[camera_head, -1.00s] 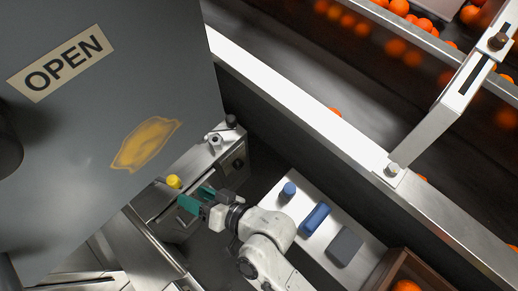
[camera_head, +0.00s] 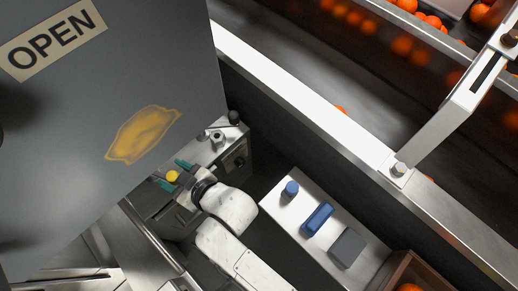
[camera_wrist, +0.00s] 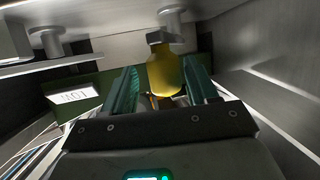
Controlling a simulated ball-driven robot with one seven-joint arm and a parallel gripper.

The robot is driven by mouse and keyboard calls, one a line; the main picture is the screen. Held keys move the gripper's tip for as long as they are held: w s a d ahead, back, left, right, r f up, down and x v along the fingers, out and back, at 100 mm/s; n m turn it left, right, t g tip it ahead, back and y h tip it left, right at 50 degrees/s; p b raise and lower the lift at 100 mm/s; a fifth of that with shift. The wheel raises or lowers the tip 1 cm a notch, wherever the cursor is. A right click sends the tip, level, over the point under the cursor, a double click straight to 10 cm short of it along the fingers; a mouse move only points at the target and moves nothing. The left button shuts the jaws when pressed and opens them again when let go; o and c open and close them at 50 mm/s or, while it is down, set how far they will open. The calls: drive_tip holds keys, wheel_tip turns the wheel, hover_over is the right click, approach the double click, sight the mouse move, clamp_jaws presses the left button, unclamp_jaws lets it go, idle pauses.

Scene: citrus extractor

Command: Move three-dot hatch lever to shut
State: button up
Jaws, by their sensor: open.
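A yellow knob (camera_head: 172,176) sits on the metal machine at lower left in the head view. In the wrist view the yellow knob (camera_wrist: 165,75) is close up, on a metal stem, between the two teal fingers. My gripper (camera_head: 176,173) is open, with one finger on each side of the knob; I cannot tell if either finger touches it. It also shows in the wrist view (camera_wrist: 160,85). No three-dot mark on the lever can be made out. A grey panel (camera_head: 95,190) with an OPEN sign (camera_head: 50,38) hangs over the left side.
A white shelf (camera_head: 275,206) with a blue cylinder (camera_head: 290,188), a blue block (camera_head: 318,218) and a grey block (camera_head: 347,247) stands to the right. A conveyor (camera_head: 300,70) with oranges runs behind. Metal walls flank my gripper closely.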

drive_tip(key=b+x, duration=0.1)
drive_tip(key=x, duration=0.1)
drive_tip(key=shift+w+a+f, duration=0.15)
drive_tip(key=shift+f, duration=0.05)
drive_tip(key=shift+w+f+n+g+y+b, duration=0.15)
drive_tip(key=shift+w+n+g+y+b, duration=0.25)
drive_tip(key=shift+b, duration=0.7)
drive_tip(key=n+g+b, duration=0.1)
drive_tip(key=b, duration=0.1)
drive_tip(key=w+n+g+b, duration=0.1)
drive_tip(key=b, duration=0.1)
drive_tip(key=w+n+g+b, duration=0.1)
drive_tip(key=shift+w+g+y+b, duration=0.2)
drive_tip(key=shift+g+y+b, duration=0.1)
drive_tip(key=shift+y+b, duration=0.1)
drive_tip(key=d+r+m+h+p, duration=0.2)
drive_tip(key=d+r+p, duration=0.2)
drive_tip(key=d+p, duration=0.3)
drive_tip(key=s+d+r+m+t+h+p, duration=0.1)
drive_tip(key=d+r+p, duration=0.4)
drive_tip(key=d, duration=0.8)
drive_tip(key=s+d+r+m+h+p, duration=0.1)
drive_tip(key=d+r+m+h+p, duration=0.2)
drive_tip(key=d+p, duration=0.7)
drive_tip(key=shift+d+r+m+t, duration=0.15)
drive_tip(key=shift+r+m+t, duration=0.15)
drive_tip(key=shift+r, duration=0.65)
